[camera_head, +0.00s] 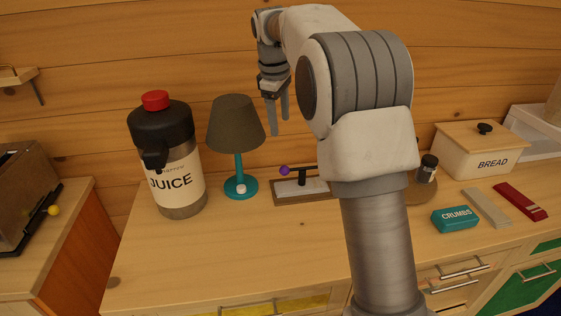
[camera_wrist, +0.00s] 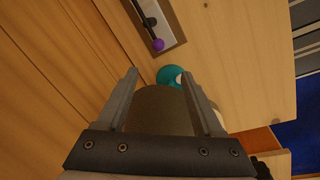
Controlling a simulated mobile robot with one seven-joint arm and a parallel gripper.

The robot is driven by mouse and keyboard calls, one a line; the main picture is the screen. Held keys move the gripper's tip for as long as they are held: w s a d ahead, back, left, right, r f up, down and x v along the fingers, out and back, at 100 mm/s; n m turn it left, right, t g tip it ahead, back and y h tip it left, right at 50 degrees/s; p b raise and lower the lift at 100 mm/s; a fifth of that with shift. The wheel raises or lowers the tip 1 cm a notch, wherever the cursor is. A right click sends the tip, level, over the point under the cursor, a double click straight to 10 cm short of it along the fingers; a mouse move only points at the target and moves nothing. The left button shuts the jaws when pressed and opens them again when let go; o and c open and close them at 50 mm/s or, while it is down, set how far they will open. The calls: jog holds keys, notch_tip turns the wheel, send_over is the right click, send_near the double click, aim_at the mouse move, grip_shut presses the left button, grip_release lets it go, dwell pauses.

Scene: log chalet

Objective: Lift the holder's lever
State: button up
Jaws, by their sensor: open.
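The holder (camera_head: 302,190) is a low wooden base with a pale top, lying on the counter just right of the teal lamp. Its black lever with a purple knob (camera_head: 285,170) lies low over the base, the knob at the left end. My arm hides the holder's right part. In the wrist view the holder (camera_wrist: 181,35) is cut off at the top edge, with the purple knob (camera_wrist: 158,45) beyond my fingertips. My gripper (camera_head: 278,127) is open and empty, pointing down, above the knob and apart from it, close right of the lamp shade.
The teal lamp (camera_head: 240,187) with a brown shade (camera_head: 235,122) stands beside the holder; the shade also shows between my fingers in the wrist view (camera_wrist: 160,112). A juice dispenser (camera_head: 181,180) stands left. A bread box (camera_head: 470,160) and crumbs box (camera_head: 455,219) are right. The front counter is clear.

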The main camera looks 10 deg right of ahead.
aim_at(283, 167)
jog(key=w+f+b, duration=0.1)
jog(key=f, duration=0.5)
jog(key=w+d+f+b, duration=0.1)
jog(key=f, duration=0.4)
jog(key=w+f, duration=0.1)
jog(key=f, duration=0.5)
jog(key=shift+w+d+f+b, duration=0.25)
jog(key=shift+d+f+b, duration=0.05)
jog(key=shift+d+b, duration=0.1)
grip_shut()
jog(key=shift+a, duration=0.1)
dwell(0.6)
